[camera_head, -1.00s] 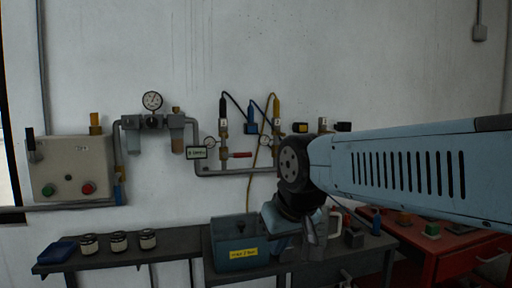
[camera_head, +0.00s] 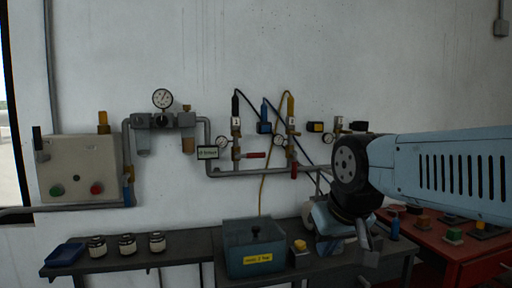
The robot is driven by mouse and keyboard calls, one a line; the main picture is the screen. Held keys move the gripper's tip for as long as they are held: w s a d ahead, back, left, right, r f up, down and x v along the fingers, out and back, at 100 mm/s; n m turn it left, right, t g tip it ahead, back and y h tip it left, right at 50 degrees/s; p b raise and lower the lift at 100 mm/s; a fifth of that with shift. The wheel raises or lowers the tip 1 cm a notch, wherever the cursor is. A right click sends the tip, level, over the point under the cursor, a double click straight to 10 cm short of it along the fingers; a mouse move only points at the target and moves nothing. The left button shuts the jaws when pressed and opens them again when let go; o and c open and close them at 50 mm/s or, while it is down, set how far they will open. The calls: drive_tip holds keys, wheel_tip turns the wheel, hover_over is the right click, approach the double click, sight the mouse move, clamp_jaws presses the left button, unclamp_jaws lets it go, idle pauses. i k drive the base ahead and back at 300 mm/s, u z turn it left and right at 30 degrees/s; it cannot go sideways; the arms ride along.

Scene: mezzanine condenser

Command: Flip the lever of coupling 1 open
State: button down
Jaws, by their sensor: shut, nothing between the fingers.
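Coupling 1 (camera_head: 236,124), with a white tag reading 1, stands upright on the left riser of the wall pipe, with a black hose in its top. Below it a red lever (camera_head: 255,155) sticks out level to the right. A second coupling (camera_head: 291,123) stands to its right with a yellow hose; a red lever (camera_head: 294,171) hangs down below it. My gripper (camera_head: 369,250) is shut and empty, pointing down over the right part of the bench. It is well to the right of and below coupling 1, touching neither coupling.
A blue-grey bin (camera_head: 254,262) with a yellow label and several jars (camera_head: 128,244) stand on the dark bench (camera_head: 190,247). A red table (camera_head: 455,263) is at right. Gauges and pipework line the wall. A control box (camera_head: 80,168) hangs at left. The wall before coupling 1 is unobstructed.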

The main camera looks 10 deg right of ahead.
sight(255, 155)
drive_tip(key=z, duration=0.05)
drive_tip(key=i, duration=0.95)
drive_tip(key=u, duration=0.1)
